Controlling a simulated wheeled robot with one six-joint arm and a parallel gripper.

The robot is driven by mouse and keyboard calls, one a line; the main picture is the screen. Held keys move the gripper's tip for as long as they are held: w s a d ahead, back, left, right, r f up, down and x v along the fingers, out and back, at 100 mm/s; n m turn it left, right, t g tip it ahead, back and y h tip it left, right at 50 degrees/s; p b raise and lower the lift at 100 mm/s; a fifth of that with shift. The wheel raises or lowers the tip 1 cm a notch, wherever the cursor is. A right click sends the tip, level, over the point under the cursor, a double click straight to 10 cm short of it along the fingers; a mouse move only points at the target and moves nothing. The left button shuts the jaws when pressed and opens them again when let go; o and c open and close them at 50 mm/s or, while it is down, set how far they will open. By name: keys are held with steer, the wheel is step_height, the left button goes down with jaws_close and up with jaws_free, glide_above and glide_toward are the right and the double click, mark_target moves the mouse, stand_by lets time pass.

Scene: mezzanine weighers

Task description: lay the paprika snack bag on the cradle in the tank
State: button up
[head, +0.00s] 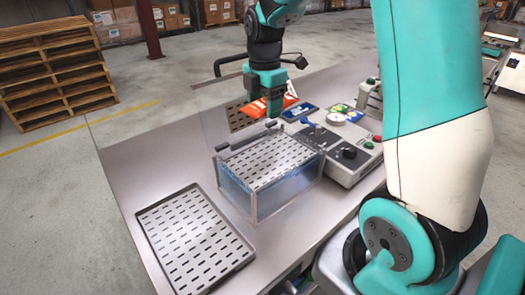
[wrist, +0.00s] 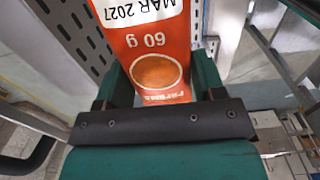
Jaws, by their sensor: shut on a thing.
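In the head view the orange bag (head: 256,108) shows at my gripper (head: 268,95), above the back of the tank. The tank (head: 238,195) is clear-walled with bluish water in it. The cradle (head: 265,160), a slotted metal plate, lies in the top of the tank and looks bare. The gap between bag and cradle is hard to judge.
A slotted tray (head: 196,240) lies empty on the steel bench (head: 128,165), front left. A grey control unit (head: 345,150) with knobs stands right of the tank. Blue and green packets (head: 299,112) lie behind it. Wooden pallets (head: 50,65) stand on the floor beyond.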

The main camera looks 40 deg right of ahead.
mark_target(265, 161)
step_height(265, 161, down, 15)
steer(key=shift+f+p, duration=0.1)
steer(key=shift+p, duration=0.9)
steer(key=shift+f, duration=0.1)
steer(key=o, duration=0.9)
step_height(265, 161, up, 12)
steer(key=b, duration=0.3)
steer(key=s+a+r+m+y, duration=0.1)
steer(key=s+a+r+m, duration=0.25)
steer(key=a, duration=0.35)
steer(key=s+a+r+m+y, duration=0.1)
steer(key=s+a+r+m, duration=0.15)
steer(key=s+a, duration=0.35)
steer(key=s+a+m, duration=0.1)
steer(key=s+a, duration=0.2)
steer(key=s, duration=0.1)
steer(key=s+a+r+m+y, duration=0.1)
steer(key=s+a+m, duration=0.1)
steer(key=s+a, duration=0.1)
steer(key=s+a+r+m+y, duration=0.1)
steer(key=s+a+m, duration=0.1)
steer(key=s, duration=0.3)
steer(key=shift+s+a+r, duration=0.1)
steer(key=shift+s+a, duration=0.25)
steer(key=shift+a, duration=0.4)
